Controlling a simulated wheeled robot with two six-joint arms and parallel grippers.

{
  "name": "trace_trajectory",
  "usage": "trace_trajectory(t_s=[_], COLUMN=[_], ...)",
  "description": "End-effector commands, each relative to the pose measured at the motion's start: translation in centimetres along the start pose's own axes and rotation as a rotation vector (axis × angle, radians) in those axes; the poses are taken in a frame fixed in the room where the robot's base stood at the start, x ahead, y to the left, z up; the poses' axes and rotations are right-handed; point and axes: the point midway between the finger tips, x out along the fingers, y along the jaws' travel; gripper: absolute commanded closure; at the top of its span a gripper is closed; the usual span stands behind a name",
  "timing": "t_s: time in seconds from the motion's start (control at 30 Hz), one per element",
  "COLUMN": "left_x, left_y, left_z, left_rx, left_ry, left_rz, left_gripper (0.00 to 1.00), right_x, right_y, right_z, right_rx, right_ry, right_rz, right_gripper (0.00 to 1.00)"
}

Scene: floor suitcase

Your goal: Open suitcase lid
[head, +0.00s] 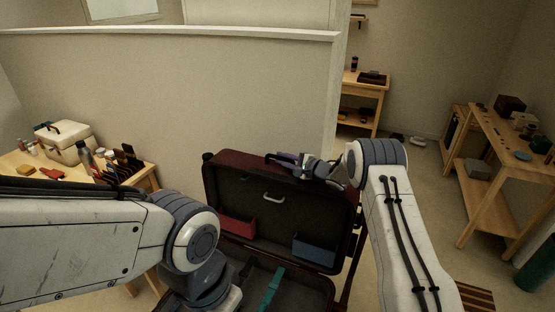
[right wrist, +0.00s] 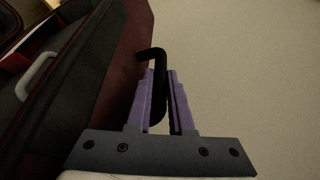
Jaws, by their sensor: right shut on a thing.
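The dark red suitcase stands on the floor at the middle of the head view. Its lid (head: 228,170) is raised to about upright, with the dark lining facing me. The base (head: 250,281) lies open below it, partly hidden by my left arm. My right gripper (head: 290,158) is at the lid's top edge. In the right wrist view its purple fingers (right wrist: 161,95) are shut on a black handle (right wrist: 152,58) on the lid's outer edge. My left gripper is mostly hidden or out of the head view; only its arm shows.
Red (head: 238,225) and blue (head: 314,249) pockets sit inside the lid, and a teal strip (head: 271,287) lies in the base. A partition wall (head: 200,90) stands behind. A cluttered table (head: 148,172) is at left, a wooden workbench (head: 489,133) at right.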

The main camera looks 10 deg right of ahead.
Motion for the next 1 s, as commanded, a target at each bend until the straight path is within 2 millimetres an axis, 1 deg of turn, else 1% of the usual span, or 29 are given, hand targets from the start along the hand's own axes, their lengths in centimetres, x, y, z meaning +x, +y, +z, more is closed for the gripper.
trace_trajectory(t_s=[0.03, 0.23, 0.27, 0.3, 0.33, 0.63, 0.73, 0.87, 1.0], left_x=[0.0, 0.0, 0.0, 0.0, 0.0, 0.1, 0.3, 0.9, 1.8], left_y=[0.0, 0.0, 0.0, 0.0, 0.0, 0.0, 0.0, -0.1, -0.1], left_z=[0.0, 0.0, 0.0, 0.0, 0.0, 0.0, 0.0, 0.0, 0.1], left_rx=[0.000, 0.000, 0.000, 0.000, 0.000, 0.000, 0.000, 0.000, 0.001], left_ry=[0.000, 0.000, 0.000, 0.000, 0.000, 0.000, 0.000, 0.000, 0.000], left_rz=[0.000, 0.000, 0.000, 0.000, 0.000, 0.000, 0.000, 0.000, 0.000], left_gripper=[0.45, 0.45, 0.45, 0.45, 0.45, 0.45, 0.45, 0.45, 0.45], right_x=[0.1, 0.0, 0.0, 0.0, 0.0, -0.3, -0.9, -2.7, -5.6], right_y=[0.3, 0.3, 0.3, 0.3, 0.3, 0.1, 0.2, 0.2, 0.2], right_z=[0.1, 0.1, 0.1, 0.1, 0.1, -0.1, -0.2, -0.2, -0.2], right_rx=[0.002, 0.002, 0.002, 0.002, 0.001, 0.001, 0.002, 0.002, 0.001], right_ry=[-0.001, -0.002, -0.003, -0.003, -0.002, 0.000, 0.000, 0.002, 0.002], right_rz=[0.005, 0.005, 0.005, 0.005, 0.005, 0.001, 0.001, 0.000, 0.000], right_gripper=[1.00, 1.00, 0.69, 0.53, 0.50, 0.50, 0.50, 0.50, 0.50])
